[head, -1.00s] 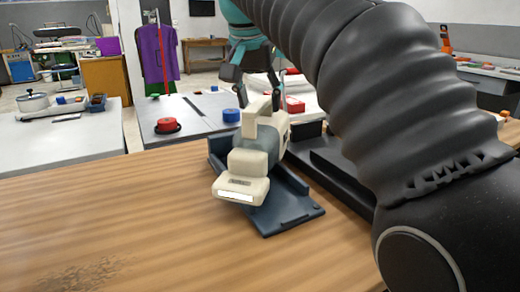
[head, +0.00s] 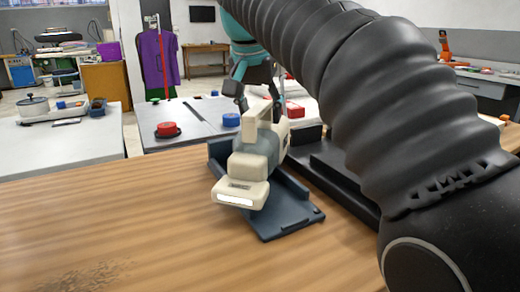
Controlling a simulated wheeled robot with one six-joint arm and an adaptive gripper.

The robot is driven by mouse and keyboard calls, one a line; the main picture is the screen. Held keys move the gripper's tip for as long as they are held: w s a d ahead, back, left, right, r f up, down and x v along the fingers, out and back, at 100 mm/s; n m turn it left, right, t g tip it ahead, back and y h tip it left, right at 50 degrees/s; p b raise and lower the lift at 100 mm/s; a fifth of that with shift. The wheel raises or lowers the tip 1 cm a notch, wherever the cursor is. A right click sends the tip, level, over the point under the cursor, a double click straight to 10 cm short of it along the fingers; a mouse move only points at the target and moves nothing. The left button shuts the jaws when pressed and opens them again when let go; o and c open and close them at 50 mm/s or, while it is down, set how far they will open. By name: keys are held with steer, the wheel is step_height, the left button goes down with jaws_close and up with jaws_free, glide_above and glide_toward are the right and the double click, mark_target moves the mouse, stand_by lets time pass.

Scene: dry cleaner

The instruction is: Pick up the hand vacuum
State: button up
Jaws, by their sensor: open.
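The hand vacuum (head: 251,165) is cream with a grey-blue middle section. It rests on a dark blue-grey tray (head: 289,222) on the wooden table, its wide nozzle end toward me and its raised handle at the back. My gripper (head: 256,97), teal and black, is above and behind the vacuum, pointing down near the top of the handle. Its fingers are spread apart. I cannot tell whether a finger touches the handle, as the far side is partly hidden.
The wooden table (head: 100,222) is clear at the left and front. A black stand (head: 345,178) lies right of the tray, partly behind my arm. Behind are grey tables with a red round item (head: 167,129) and a blue one (head: 230,120). A purple garment (head: 160,58) hangs farther back.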

jaws_close()
stand_by(0.5)
steer(key=shift+r+p, duration=0.8)
steer(key=shift+r, duration=1.4)
steer(key=shift+d+r, duration=0.15)
steer(key=shift+r, duration=0.1)
steer(key=s+d+r+p, duration=0.1)
steer(key=s+d+r, duration=0.5)
steer(key=d, duration=0.3)
steer(key=shift+s+d+r, duration=0.15)
steer(key=shift+d+r, duration=0.1)
steer(key=shift+r, duration=0.05)
